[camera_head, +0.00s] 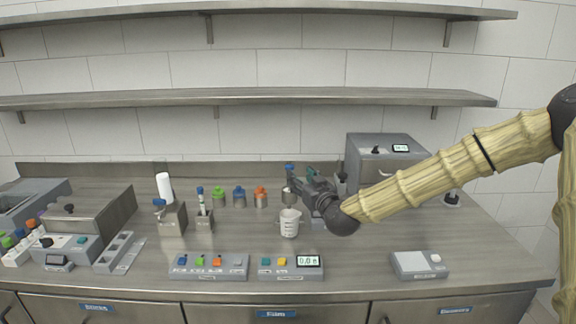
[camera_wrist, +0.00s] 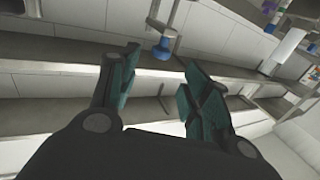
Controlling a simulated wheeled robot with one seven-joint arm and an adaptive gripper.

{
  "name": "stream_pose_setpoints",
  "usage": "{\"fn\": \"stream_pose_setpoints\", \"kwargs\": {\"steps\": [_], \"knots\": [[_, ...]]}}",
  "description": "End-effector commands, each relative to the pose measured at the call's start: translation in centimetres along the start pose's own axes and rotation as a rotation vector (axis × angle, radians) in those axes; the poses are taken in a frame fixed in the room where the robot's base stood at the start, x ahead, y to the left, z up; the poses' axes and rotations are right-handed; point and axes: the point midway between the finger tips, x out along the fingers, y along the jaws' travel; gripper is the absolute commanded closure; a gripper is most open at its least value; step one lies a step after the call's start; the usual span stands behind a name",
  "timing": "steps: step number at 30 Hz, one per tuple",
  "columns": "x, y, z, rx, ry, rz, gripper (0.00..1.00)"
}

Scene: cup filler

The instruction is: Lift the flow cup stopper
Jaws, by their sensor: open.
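A blue knob (camera_head: 289,168), which looks like the flow cup stopper, stands above a small metal cup just left of my gripper (camera_head: 308,184). In the wrist view the blue knob (camera_wrist: 161,50) shows on a thin rod, in the gap between my two teal finger pads (camera_wrist: 160,62). The pads are apart and nothing is held. The knob looks a little beyond the fingertips; I cannot tell the exact distance. My gripper hides part of the stand and the cup. A white measuring beaker (camera_head: 289,224) stands below the cup.
Blue, green and orange capped containers (camera_head: 261,196) stand left of the beaker. Two button panels (camera_head: 208,266) lie in front. A grey machine with a display (camera_head: 383,155) stands behind my arm. A flat scale-like device (camera_head: 419,264) sits at right. Bare counter (camera_head: 360,262) shows between.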

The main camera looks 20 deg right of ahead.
Motion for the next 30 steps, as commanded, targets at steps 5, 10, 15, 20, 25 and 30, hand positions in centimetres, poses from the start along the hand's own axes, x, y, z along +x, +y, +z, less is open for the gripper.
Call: {"fn": "stream_pose_setpoints", "kwargs": {"steps": [5,10,15,20,25,30], "knots": [[2.4,0.0,-0.1,0.0,-0.002,0.0,0.52],[4.7,0.0,-0.1,0.0,-0.001,0.0,0.52],[6.9,-0.1,0.0,0.001,-0.001,-0.001,0.52],[8.4,-0.1,0.0,0.0,-0.002,-0.002,0.52],[9.2,-0.2,0.0,0.0,-0.001,-0.003,0.52],[9.3,-0.2,0.0,0.001,-0.001,-0.003,0.52]]}}
